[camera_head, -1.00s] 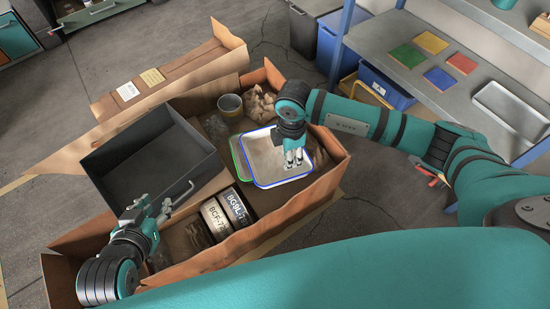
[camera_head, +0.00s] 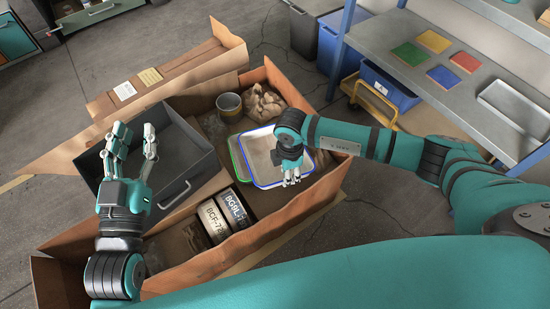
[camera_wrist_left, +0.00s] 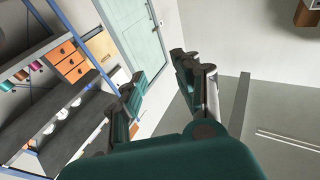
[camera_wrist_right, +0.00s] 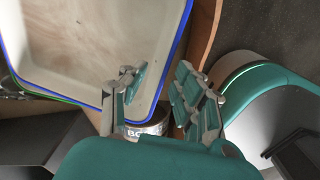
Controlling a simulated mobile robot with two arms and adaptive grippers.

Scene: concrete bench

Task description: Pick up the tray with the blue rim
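The tray with the blue rim (camera_head: 262,147) lies in the cardboard box, partly over a green-rimmed tray (camera_head: 237,160). Its pale inside and blue edge fill the upper left of the right wrist view (camera_wrist_right: 85,45). My right gripper (camera_head: 291,181) is at the tray's near right edge. In the right wrist view (camera_wrist_right: 163,85) its fingers are apart, one over the tray's inside and one outside the rim; contact cannot be told. My left gripper (camera_head: 136,134) is open and empty, fingers pointing up, in front of the dark grey bin; its wrist view (camera_wrist_left: 155,75) shows nothing between the fingers.
The cardboard box (camera_head: 285,232) also holds a dark grey bin (camera_head: 185,150), a can (camera_head: 229,104), crumpled paper (camera_head: 263,101) and labelled cylinders (camera_head: 222,213). A shelf (camera_head: 450,100) with coloured tiles and a metal tray (camera_head: 515,107) stands at right.

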